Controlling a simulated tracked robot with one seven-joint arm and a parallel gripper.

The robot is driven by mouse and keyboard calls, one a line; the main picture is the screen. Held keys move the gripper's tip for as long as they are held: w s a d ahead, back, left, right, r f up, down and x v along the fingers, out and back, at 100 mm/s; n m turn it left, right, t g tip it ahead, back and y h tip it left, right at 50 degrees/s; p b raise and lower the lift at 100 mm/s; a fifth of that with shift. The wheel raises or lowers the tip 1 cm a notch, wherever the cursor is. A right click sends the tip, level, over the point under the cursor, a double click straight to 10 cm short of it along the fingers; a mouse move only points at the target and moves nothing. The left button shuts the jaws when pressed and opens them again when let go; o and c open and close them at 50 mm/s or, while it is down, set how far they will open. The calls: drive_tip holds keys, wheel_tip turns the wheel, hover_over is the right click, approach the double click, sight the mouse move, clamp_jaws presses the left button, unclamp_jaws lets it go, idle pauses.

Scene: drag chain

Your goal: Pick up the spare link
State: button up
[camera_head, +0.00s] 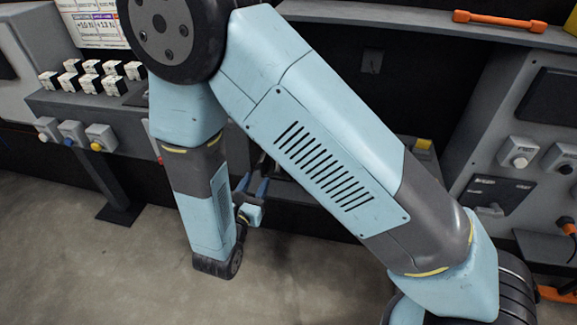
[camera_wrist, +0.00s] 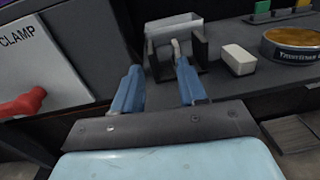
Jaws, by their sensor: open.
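In the wrist view, a dark bracket-like piece with two side plates and a pale grey crosspiece (camera_wrist: 174,28) stands on the dark bench just beyond my fingers. It looks like the spare link, but I cannot tell for certain. A small light hook-like part shows at its near side. My gripper (camera_wrist: 158,68) is open, its two blue fingers apart, with nothing seen held between them. The fingertips are close to the bracket-like piece; whether they touch it I cannot tell. In the head view my gripper (camera_head: 253,182) is small and partly hidden behind my arm, and the piece cannot be made out.
In the wrist view, a small white block (camera_wrist: 238,59) and a round tin (camera_wrist: 292,42) lie to the right. A white CLAMP panel (camera_wrist: 38,65) with a red handle (camera_wrist: 24,104) is at left. In the head view, an orange-handled tool (camera_head: 500,21) lies on the upper shelf.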

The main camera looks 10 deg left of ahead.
sight(265, 154)
drive_tip(key=shift+n+y, duration=0.5)
drive_tip(key=shift+y, duration=0.1)
drive_tip(key=w, duration=0.8)
drive_tip(key=w+f, duration=0.1)
drive_tip(key=w, duration=0.4)
drive_tip(key=shift+s, duration=0.1)
drive_tip(key=shift+c, duration=0.4)
clamp_jaws()
